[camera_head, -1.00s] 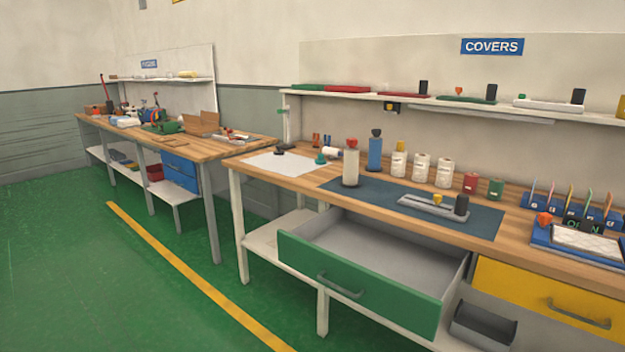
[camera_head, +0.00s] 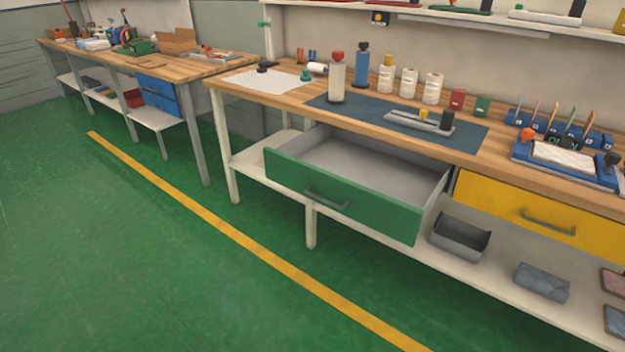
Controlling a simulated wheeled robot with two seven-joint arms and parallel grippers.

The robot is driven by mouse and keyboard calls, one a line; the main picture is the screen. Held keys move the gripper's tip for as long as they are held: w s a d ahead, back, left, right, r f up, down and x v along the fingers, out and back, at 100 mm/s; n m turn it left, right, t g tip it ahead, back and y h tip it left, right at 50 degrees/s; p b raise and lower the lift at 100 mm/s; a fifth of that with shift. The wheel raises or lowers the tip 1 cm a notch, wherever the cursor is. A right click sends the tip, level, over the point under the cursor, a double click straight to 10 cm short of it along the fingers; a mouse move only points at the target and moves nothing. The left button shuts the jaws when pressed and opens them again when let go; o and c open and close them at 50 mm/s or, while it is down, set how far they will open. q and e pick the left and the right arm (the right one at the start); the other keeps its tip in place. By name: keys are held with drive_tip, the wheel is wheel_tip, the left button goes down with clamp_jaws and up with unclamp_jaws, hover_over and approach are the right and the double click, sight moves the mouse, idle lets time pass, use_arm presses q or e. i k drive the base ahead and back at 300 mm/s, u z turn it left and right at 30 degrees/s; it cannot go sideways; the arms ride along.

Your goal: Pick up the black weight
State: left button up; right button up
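A black cylinder (camera_head: 447,120), which may be the black weight, stands at the right end of a grey plate (camera_head: 405,122). A small yellow piece (camera_head: 423,115) is on the same plate. The plate lies on the dark blue mat (camera_head: 350,108) on the workbench. A small black object (camera_head: 265,67) also lies on the white sheet (camera_head: 262,82) at the bench's left end; I cannot tell what it is. Neither of my grippers is in view.
An open, empty green drawer (camera_head: 340,196) juts out below the bench. A shut yellow drawer (camera_head: 540,215) is to its right. Bottles, jars and a blue tray (camera_head: 530,158) stand on the bench. A grey bin (camera_head: 460,238) sits on the lower shelf. The green floor in front is clear.

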sight(263, 69)
drive_tip(key=k, duration=0.2)
drive_tip(key=u, duration=1.45)
drive_tip(key=i, duration=3.9)
drive_tip(key=z, duration=1.1)
